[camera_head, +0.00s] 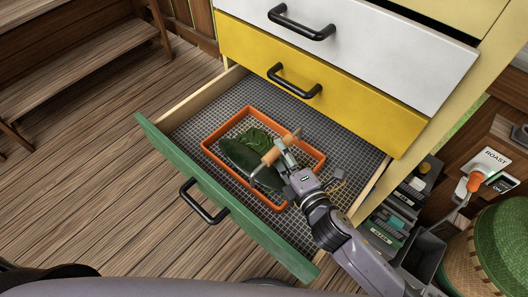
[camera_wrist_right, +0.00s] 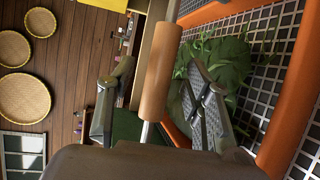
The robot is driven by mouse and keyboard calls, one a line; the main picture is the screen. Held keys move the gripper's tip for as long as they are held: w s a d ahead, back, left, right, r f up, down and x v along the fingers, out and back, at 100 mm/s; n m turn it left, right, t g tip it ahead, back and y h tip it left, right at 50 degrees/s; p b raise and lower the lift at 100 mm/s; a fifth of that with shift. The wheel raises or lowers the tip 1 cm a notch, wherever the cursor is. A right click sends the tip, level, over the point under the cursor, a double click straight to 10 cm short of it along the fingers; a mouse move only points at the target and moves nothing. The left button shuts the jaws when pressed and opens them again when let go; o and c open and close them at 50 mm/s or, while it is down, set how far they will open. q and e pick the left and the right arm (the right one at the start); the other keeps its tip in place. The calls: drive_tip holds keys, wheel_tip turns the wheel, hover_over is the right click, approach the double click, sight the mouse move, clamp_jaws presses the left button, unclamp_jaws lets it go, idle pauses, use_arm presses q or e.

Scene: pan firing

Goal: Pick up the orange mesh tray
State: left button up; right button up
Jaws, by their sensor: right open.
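The orange tray (camera_head: 213,153) lies in the open drawer, with its raised orange rim around a mesh bottom. Dark green leaves (camera_head: 257,137) lie in it. A tan cylindrical grip (camera_head: 270,156) on a thin metal rod stands above the leaves; I cannot tell how it joins the tray. My right gripper (camera_head: 277,165) is over the tray, open. In the right wrist view the tan grip (camera_wrist_right: 160,72) runs between its two spread fingers (camera_wrist_right: 155,98), and I see no firm contact. The tray's orange rim (camera_wrist_right: 287,95) shows at the right there. My left gripper is out of view.
The green-fronted drawer (camera_head: 165,160) has a grey mesh floor and a black handle (camera_head: 204,201). Yellow (camera_head: 350,88) and white (camera_head: 360,38) drawers close in above it.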

drive_tip(key=shift+x, duration=1.45)
drive_tip(key=shift+s, duration=0.1)
drive_tip(key=shift+c, duration=0.3)
clamp_jaws()
